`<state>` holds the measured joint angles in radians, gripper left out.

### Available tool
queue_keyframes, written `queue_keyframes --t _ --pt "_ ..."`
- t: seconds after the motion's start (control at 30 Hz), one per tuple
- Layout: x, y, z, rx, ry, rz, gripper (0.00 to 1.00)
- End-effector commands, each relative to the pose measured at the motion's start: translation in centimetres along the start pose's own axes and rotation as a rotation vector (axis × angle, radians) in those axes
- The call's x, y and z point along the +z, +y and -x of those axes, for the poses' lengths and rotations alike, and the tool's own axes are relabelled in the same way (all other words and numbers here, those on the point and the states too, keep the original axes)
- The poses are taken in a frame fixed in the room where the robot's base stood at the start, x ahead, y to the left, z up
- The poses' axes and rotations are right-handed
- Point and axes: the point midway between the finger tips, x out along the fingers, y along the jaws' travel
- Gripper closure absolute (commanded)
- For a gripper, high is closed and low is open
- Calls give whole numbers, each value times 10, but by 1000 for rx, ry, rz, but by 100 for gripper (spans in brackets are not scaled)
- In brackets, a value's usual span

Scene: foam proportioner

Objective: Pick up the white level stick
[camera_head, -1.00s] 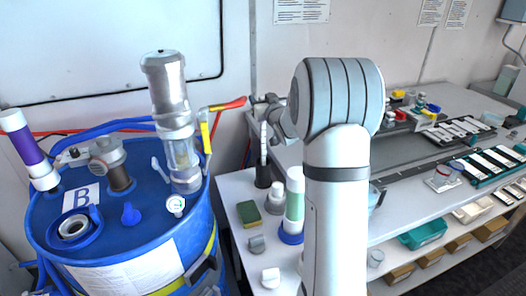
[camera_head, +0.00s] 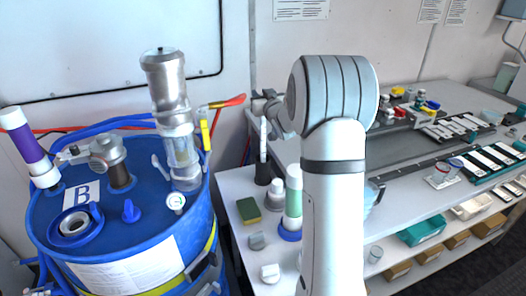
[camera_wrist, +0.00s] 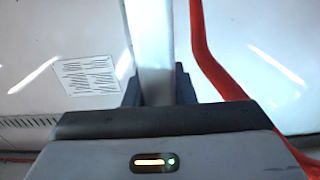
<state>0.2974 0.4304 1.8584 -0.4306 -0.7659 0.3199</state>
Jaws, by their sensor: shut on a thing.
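The white level stick (camera_head: 263,138) stands upright at the back left of the white table. My gripper (camera_head: 264,102) is at its upper part and is shut on it. In the wrist view the stick (camera_wrist: 148,35) runs up between the two dark fingers of my gripper (camera_wrist: 158,88). The stick's lower end is at the mouth of a black holder (camera_head: 262,172). I cannot tell whether its tip is still inside.
A blue drum (camera_head: 125,225) with a metal pump (camera_head: 167,85) stands to the left. A sponge (camera_head: 249,210) and a green-and-white tube (camera_head: 293,200) are on the table near the holder. A red hose (camera_wrist: 215,70) passes beside the stick in the wrist view.

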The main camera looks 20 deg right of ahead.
Motion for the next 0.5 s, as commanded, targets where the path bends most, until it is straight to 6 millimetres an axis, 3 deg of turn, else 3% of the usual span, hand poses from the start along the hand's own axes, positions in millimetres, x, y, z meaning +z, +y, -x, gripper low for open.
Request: queue_keyframes --t 0.5 --pt "-5 0 0 -1 2 1 100"
